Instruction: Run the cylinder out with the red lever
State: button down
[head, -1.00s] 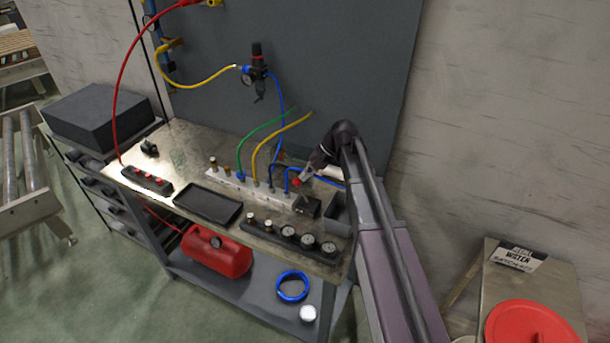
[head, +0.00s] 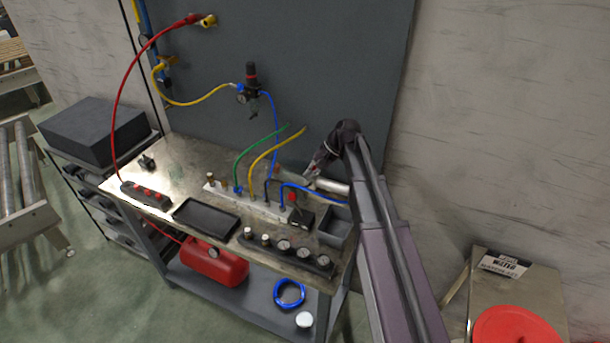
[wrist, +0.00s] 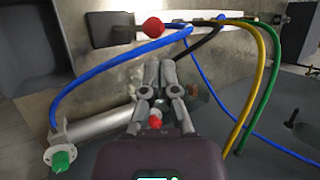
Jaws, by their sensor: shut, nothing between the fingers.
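The red lever shows as a red ball knob (head: 292,198) on a small black valve box (head: 301,219) at the right of the bench. In the wrist view the knob (wrist: 153,27) lies just beyond my fingertips, with a gap between. The silver cylinder (head: 332,186) lies on the bench behind the valve. In the wrist view the cylinder (wrist: 100,123) runs beneath my gripper, with a green fitting (wrist: 60,160) at its left end; my gripper hides part of it. My gripper (wrist: 160,66) is shut and empty; in the head view it (head: 307,180) is above the cylinder, behind the knob.
Blue, green and yellow hoses rise from a pale manifold (head: 225,194). A black tray (head: 206,218), a gauge strip (head: 285,252) and a grey bin (head: 338,232) sit nearby. A dark panel (head: 330,70) stands behind the bench.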

jog(key=a+p+v, duration=0.1)
jog(key=p+v, duration=0.4)
jog(key=v, duration=0.2)
jog(key=shift+w+r, duration=0.25)
jog(key=shift+r, duration=0.05)
dwell(0.5)
jog(key=s+d+f+n+h+b, duration=0.1)
jog(key=s+d+f+h+b, duration=0.1)
jog(key=s, duration=0.5)
jog(key=s+d+f+n+h+b, duration=0.1)
jog(key=s+d+f+h+b, duration=0.2)
jog(key=s+d+f, duration=0.2)
jog(key=s+d+f+n+t+h+b, duration=0.1)
jog(key=s+d+f, duration=0.3)
jog(key=s, duration=0.5)
jog(key=shift+s+f+n+h+b, duration=0.3)
jog(key=shift+n+h+b, duration=0.2)
jog(key=shift+h+b, duration=0.2)
